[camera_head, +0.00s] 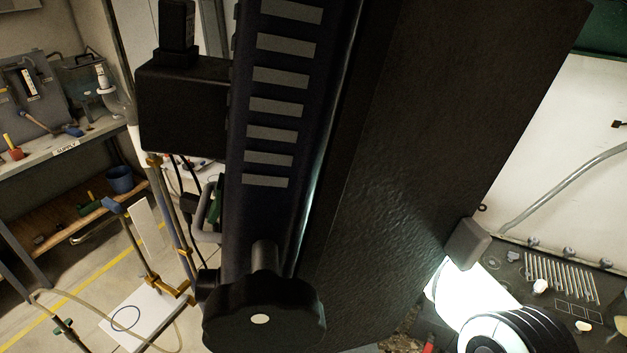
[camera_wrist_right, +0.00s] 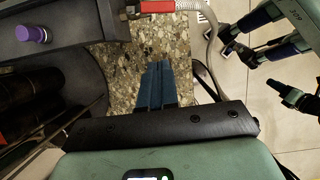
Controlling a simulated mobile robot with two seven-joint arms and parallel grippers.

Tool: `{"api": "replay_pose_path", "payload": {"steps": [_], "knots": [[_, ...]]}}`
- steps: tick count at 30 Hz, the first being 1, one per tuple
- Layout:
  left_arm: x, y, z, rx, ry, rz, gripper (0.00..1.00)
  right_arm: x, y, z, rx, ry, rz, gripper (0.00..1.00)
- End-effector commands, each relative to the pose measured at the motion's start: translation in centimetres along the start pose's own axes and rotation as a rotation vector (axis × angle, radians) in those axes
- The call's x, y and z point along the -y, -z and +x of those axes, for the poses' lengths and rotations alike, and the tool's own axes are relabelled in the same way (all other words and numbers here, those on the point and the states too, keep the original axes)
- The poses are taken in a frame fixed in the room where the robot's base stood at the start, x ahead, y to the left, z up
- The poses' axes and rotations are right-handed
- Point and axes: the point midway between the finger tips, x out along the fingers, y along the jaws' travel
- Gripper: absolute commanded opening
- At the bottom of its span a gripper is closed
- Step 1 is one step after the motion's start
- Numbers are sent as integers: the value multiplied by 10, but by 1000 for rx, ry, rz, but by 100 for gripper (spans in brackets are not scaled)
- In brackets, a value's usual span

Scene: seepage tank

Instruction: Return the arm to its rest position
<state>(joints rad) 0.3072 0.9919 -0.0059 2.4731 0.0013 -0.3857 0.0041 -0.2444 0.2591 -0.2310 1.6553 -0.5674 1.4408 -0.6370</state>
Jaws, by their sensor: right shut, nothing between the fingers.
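In the right wrist view my right gripper (camera_wrist_right: 159,68) shows two blue fingers side by side, shut with nothing between them. They point over a speckled, gravel-like surface (camera_wrist_right: 132,55) and appear apart from any object. In the head view neither gripper can be made out. A large dark upright panel and a column with pale rungs (camera_head: 276,105) fill the middle of that view and hide much behind them. A black knob (camera_head: 262,318) sits at the column's lower end.
A red fitting (camera_wrist_right: 156,6) with a grey hose lies beyond the fingers, and a purple-capped item (camera_wrist_right: 31,33) sits at upper left. A supply shelf (camera_head: 75,147) stands at left in the head view. A dark bench (camera_head: 510,265) with small parts is at lower right.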

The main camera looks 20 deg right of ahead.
Motion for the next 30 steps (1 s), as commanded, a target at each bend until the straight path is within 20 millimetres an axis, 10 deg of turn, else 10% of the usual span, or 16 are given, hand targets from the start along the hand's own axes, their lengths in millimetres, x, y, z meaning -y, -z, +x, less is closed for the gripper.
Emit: {"api": "replay_pose_path", "payload": {"steps": [5,11,21,30], "knots": [[0,0,0,0,0,0,36,4,15,19,-18,17,4,0],[0,0,0,0,0,0,36,28,71,99,-118,101,62,0],[0,0,0,0,0,0,36,126,140,247,-306,355,391,0],[0,0,0,0,0,0,36,219,144,326,-361,532,837,0]]}}
